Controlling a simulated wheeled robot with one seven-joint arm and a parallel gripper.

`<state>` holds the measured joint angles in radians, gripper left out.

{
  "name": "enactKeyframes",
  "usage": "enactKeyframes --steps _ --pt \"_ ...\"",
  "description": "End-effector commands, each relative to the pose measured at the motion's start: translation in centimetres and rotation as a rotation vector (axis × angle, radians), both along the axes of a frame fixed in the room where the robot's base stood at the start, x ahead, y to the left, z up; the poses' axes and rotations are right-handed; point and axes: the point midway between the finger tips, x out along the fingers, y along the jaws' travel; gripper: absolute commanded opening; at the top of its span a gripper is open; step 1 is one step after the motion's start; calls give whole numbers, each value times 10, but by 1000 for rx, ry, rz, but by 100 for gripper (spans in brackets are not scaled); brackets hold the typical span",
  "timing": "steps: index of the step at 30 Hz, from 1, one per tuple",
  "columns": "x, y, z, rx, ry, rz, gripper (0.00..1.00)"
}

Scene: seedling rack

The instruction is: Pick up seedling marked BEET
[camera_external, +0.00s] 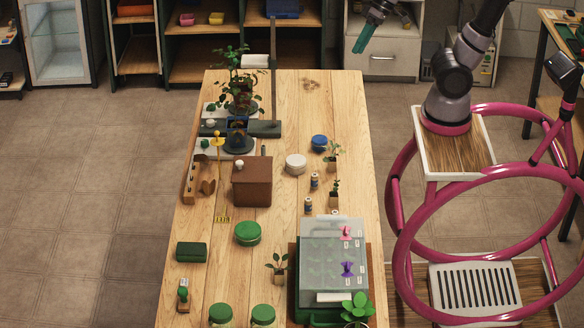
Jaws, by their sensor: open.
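Several small seedlings stand on the wooden table. One seedling (334,154) is near the right edge beside a blue jar, and another seedling (334,192) is closer, by small bottles. A third seedling (277,265) stands left of the clear-lidded box, and a leafier plant (357,306) is at the front right. No marking on them is readable, so I cannot tell which is BEET. My gripper (364,42), teal-green, is open and looks empty at the top of the view, above and beyond the table's far right, apart from all seedlings.
The clear-lidded box (332,262) takes up the front right of the table (290,100). The far right tabletop is clear.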

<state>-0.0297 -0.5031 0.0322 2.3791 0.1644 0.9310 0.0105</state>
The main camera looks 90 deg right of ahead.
Motion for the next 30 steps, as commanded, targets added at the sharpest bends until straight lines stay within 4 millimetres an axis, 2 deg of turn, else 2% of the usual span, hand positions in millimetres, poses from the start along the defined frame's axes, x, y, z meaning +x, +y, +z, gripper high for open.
enactKeyframes --steps 1,8,14,18,23,30 --pt "18 14 -6 38 48 3 70" --pt "85 78 -36 218 235 -15 70" --pt "138 138 -79 371 406 -52 70" --pt "171 181 -119 475 530 -95 70" --pt "201 229 -173 591 675 -157 70" --pt "230 296 -272 756 894 -295 70"
